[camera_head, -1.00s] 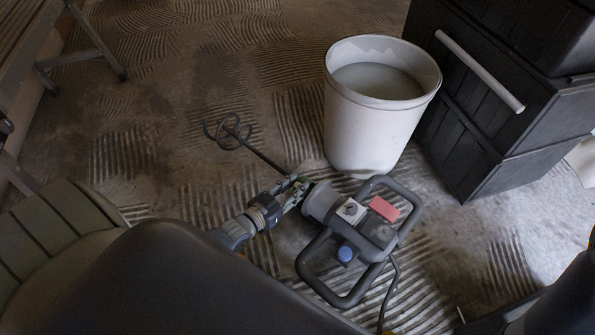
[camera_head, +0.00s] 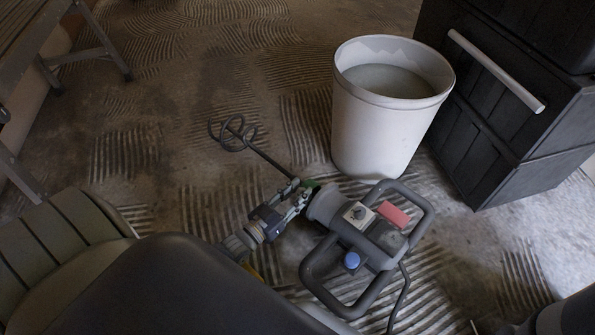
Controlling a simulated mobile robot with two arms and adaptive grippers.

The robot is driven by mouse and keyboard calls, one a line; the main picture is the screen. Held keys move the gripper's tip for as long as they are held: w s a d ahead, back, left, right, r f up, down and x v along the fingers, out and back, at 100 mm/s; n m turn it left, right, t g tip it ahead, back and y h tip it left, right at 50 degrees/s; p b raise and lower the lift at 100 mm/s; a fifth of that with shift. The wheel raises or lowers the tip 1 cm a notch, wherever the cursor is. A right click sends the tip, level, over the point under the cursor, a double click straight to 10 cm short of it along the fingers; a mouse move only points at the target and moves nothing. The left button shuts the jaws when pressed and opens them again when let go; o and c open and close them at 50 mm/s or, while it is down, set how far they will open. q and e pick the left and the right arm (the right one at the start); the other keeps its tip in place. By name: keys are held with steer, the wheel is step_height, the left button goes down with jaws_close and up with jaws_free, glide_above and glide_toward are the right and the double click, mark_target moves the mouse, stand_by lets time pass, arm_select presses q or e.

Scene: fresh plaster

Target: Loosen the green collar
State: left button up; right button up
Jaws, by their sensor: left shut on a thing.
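The green collar (camera_head: 312,184) shows as a small green patch at the front of the grey paddle mixer (camera_head: 355,230), between its body and the dark shaft. The mixer lies on the floor, with its stirring paddle (camera_head: 233,133) pointing to the upper left. My left gripper (camera_head: 303,191) reaches in from the lower left and is shut on the collar. Its fingers hide most of the collar, so I cannot tell how far it has turned. My right gripper is not in view; only a dark part shows at the lower right corner.
A white bucket (camera_head: 375,133) holding pale liquid stands just behind the mixer. Black stacked cases (camera_head: 480,135) with a light handle stand to its right. A cable (camera_head: 400,300) runs from the mixer toward the front.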

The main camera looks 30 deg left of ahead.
arm_select(q)
steer(key=o, duration=0.7)
steer(key=shift+d, duration=0.1)
steer(key=shift+r, duration=0.1)
step_height(320, 180, up, 10)
steer(key=shift+f, duration=0.1)
